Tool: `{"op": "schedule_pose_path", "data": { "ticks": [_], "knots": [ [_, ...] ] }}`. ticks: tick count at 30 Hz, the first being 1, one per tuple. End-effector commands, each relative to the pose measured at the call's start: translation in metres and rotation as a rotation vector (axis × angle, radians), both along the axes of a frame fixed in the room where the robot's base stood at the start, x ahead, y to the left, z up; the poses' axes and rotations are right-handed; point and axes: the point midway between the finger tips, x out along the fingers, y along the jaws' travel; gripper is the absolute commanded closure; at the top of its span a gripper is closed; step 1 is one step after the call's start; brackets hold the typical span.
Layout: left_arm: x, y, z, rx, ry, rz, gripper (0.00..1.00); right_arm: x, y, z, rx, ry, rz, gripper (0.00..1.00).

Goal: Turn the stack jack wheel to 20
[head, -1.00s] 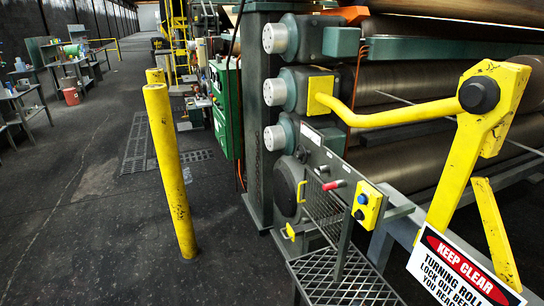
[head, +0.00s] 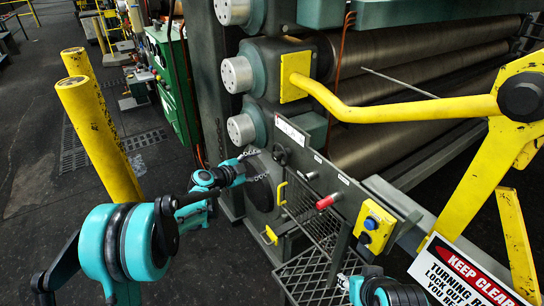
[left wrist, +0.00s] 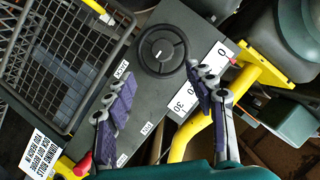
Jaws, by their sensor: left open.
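The small black handwheel (head: 280,155) is on the grey control panel, beside the calender rolls. In the left wrist view the wheel (left wrist: 160,50) is a round black disc with a central hub. My left gripper (head: 251,167) is open just left of the panel. In the left wrist view its fingers (left wrist: 157,70) are spread either side of the wheel's near edge, with nothing between them. Part of my right arm (head: 375,288) shows at the bottom; its jaws are unclear.
A yellow button box (head: 374,226) and a red knob (head: 328,201) are on the panel near a wire guard (head: 312,222). A yellow bar (head: 400,115) crosses above. A keep-clear sign (head: 462,275) is at lower right. Yellow posts (head: 100,140) stand at left.

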Motion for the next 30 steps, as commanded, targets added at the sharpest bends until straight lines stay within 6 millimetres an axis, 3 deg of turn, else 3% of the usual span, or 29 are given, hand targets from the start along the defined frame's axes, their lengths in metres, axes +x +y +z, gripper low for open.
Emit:
{"op": "schedule_pose_path", "data": {
  "ticks": [5,18,29,30],
  "knots": [
    [0.015,-0.003,-0.007,0.015,-0.048,-0.013,0.45,0.000,0.000,0.000,0.000,0.000,0.000,0.60],
    [0.064,-0.041,-0.025,0.017,-0.048,-0.014,0.45,0.000,0.000,-0.015,0.000,0.000,0.000,0.60],
    [0.070,-0.045,-0.026,0.016,-0.047,-0.011,0.45,0.000,0.000,-0.016,0.000,0.000,0.000,0.60],
    [0.070,-0.045,-0.026,0.016,-0.047,-0.011,0.50,0.000,0.000,-0.016,0.000,0.000,0.000,0.60]
  ]
}}
